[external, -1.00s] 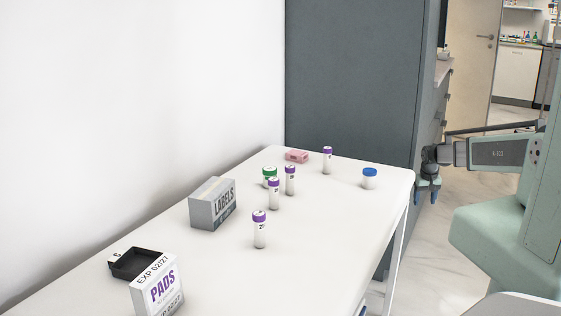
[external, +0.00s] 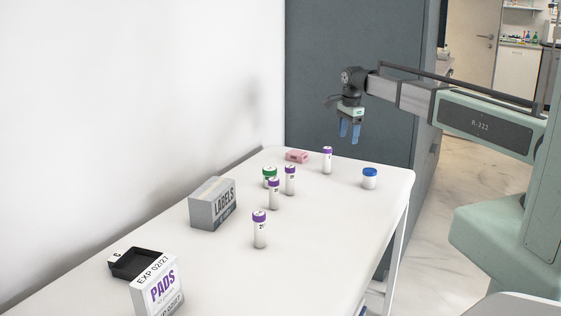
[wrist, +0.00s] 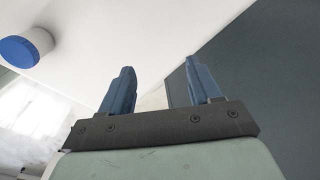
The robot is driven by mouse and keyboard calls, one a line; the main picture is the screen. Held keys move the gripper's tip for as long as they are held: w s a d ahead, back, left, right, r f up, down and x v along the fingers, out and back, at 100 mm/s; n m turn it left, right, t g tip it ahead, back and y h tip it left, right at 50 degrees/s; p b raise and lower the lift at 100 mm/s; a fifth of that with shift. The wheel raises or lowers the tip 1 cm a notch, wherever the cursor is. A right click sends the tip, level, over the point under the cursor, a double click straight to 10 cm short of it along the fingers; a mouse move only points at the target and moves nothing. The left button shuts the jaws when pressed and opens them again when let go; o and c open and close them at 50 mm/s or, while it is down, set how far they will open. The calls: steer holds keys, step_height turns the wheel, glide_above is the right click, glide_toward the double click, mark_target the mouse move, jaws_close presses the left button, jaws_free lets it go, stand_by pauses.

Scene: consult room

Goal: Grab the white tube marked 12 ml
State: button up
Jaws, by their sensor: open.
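Several white tubes with purple caps stand upright on the white table (external: 330,225). One tube (external: 327,161) is at the far end, and another tube (external: 260,230) is nearest the camera. Two more, a tube (external: 290,181) and a tube (external: 274,195), stand between them. Their printed marks are too small to read for sure, so I cannot tell which is marked 12 ml. My gripper (external: 350,133) is above the table's far end, fingers pointing down, near the far tube but apart from it. In the wrist view my gripper (wrist: 162,90) is open and empty.
A blue-capped white jar (external: 370,179) stands near the right edge; it also shows in the wrist view (wrist: 30,47). A green-capped container (external: 269,177) is behind the middle tubes.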

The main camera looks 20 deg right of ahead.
mark_target(327, 173)
steer(key=s+a+r+m, duration=0.1)
steer(key=a+r, duration=0.1)
steer(key=a, duration=0.1)
steer(key=s+a+r+m, duration=0.1)
steer(key=s+a+r, duration=0.1)
steer(key=a, duration=0.1)
steer(key=s+a+r+m, duration=0.1)
steer(key=a+r, duration=0.1)
steer(key=a, duration=0.2)
steer(key=shift+s+r+g, duration=0.1)
steer(key=shift+s+g, duration=0.2)
steer(key=shift+g, duration=0.1)
steer(key=shift+s+f, duration=0.1)
steer(key=shift+f, duration=0.1)
steer(key=shift+d+f, duration=0.1)
steer(key=shift+f, duration=6.55)
steer(key=c, duration=1.1)
